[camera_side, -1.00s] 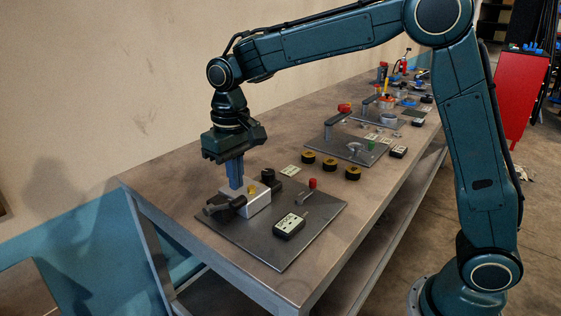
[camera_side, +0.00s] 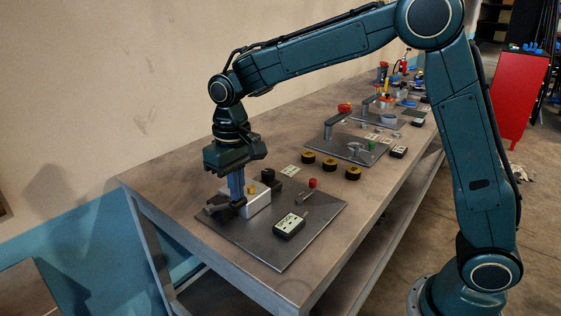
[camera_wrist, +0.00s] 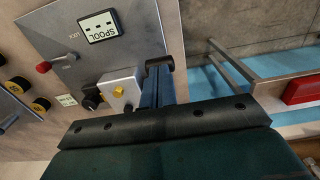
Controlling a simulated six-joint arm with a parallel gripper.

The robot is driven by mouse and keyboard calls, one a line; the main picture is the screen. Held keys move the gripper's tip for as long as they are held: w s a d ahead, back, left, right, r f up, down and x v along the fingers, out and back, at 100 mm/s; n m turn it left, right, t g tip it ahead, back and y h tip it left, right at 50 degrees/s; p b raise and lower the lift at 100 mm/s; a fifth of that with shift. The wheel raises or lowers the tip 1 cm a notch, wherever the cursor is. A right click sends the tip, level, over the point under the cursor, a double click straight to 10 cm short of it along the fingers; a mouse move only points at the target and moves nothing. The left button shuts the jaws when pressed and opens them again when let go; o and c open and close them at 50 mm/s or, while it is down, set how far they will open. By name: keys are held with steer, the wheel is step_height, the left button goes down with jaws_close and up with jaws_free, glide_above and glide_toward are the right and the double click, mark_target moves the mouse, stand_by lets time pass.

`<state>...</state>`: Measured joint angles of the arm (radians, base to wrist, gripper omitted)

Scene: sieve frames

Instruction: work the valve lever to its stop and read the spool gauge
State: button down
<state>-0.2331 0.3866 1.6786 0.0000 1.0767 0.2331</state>
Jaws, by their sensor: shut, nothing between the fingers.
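The spool gauge (camera_side: 289,225) is a black box with a pale face on the dark plate. In the wrist view the gauge (camera_wrist: 100,27) shows the word SPOOL, but its reading is too small to tell. A silver valve block (camera_side: 258,204) with a yellow knob (camera_wrist: 118,91) stands on the plate. A black lever (camera_side: 219,204) lies at its left side; its black end (camera_wrist: 160,62) shows by the fingertips in the wrist view. My gripper (camera_side: 238,198) is shut and empty, pointing down beside the block and lever. Contact with the lever cannot be made out.
A red-tipped handle (camera_side: 312,184) stands on the same plate (camera_side: 275,258), near a black cylinder (camera_wrist: 90,98) by the block. Several black-and-yellow round pieces (camera_side: 330,165) lie behind the plate. Farther back is another plate with a red-ended lever (camera_side: 343,109). The table's near left corner is bare.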

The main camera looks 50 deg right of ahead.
steer(key=shift+s+f, duration=0.15)
steer(key=shift+f, duration=0.15)
steer(key=shift+s+f, duration=0.2)
steer(key=shift+f, duration=0.1)
steer(key=shift+s+f, duration=0.15)
stand_by(0.5)
steer(key=shift+s+f, duration=0.2)
steer(key=shift+f, duration=0.2)
stand_by(0.4)
